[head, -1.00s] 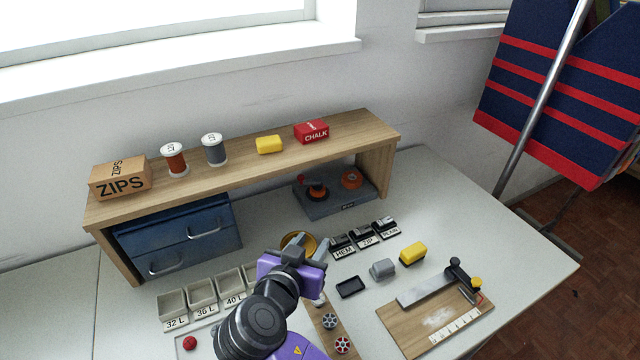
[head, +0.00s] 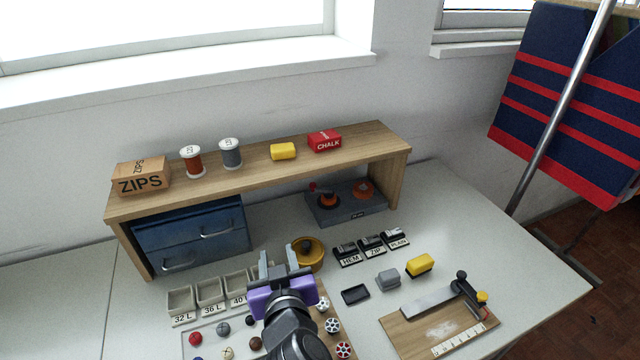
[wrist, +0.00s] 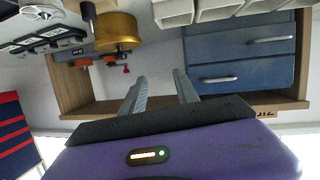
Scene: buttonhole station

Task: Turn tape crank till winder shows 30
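The tape winder (head: 345,203) is a dark grey base under the right end of the wooden shelf, bearing two orange spools (head: 362,189). A small red crank knob (head: 313,187) stands at its left side. The label on its front is too small to read. In the wrist view the red knob (wrist: 126,69) and orange parts show upside down beyond my fingers. My gripper (head: 278,259) is open and empty, to the left and in front of the winder, apart from it.
A brass bowl-like pot (head: 308,254) stands just right of my gripper, between it and the winder. Blue drawers (head: 190,240) fill the shelf's left side. Labelled presser feet boxes (head: 372,247) stand in front of the winder. Button trays (head: 210,293) lie at the front left.

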